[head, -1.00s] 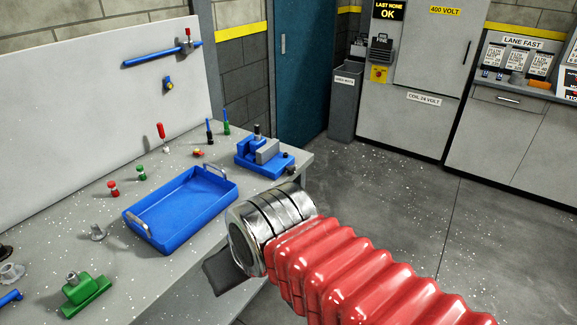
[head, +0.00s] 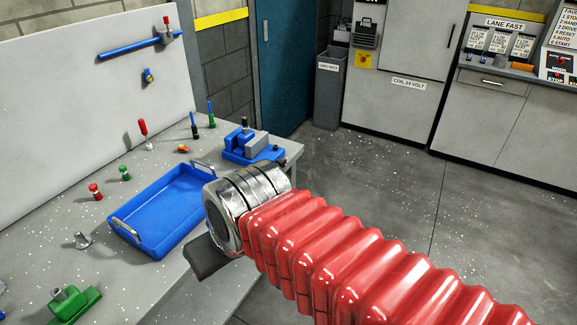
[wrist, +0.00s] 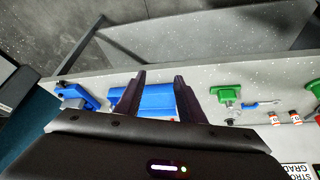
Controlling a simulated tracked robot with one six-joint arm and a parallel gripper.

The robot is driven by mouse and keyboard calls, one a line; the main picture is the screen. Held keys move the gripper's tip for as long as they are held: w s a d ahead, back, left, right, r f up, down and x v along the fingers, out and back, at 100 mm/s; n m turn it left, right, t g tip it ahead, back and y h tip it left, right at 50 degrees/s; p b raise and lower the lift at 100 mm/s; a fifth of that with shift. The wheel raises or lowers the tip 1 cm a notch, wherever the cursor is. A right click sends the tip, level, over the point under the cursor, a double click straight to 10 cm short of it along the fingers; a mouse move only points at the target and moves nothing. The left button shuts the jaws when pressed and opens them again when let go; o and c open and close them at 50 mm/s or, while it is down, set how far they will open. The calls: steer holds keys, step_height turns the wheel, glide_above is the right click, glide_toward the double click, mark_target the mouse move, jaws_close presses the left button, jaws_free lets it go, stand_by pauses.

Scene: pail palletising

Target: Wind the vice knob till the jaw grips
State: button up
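The blue vice (head: 238,151) with its grey jaw block (head: 252,143) stands at the bench's far right corner in the head view. A small dark knob (head: 281,154) shows at its right end; I cannot tell whether the jaw grips anything. The vice also shows at the left of the wrist view (wrist: 76,95). My gripper (wrist: 159,80) is open and empty in the wrist view, its two dark fingers apart in front of the blue tray (wrist: 155,100). It is away from the vice.
The blue tray (head: 122,222) with metal handles lies left of the vice. Red, green and blue-handled small items stand behind it. A green block (head: 78,305) sits at near left. A white board (head: 60,110) backs the bench; open floor (head: 370,170) lies right.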

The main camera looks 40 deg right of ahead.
steer(key=w+d+f+n+g+y, duration=0.1)
steer(key=w+d+f+n+y, duration=0.15)
steer(key=w, duration=0.45)
steer(key=w+d+f+n+g+y, duration=0.1)
steer(key=w+d+y, duration=0.2)
steer(key=w, duration=0.4)
steer(key=n+t, duration=0.3)
steer(key=t, duration=1.1)
glide_toward(285, 164)
steer(key=v, duration=0.5)
steer(key=shift+d+r+m+y, duration=0.2)
steer(key=shift+d+m+y, duration=0.05)
steer(key=shift+m, duration=0.1)
steer(key=x, duration=1.4)
steer(key=shift+f, duration=0.3)
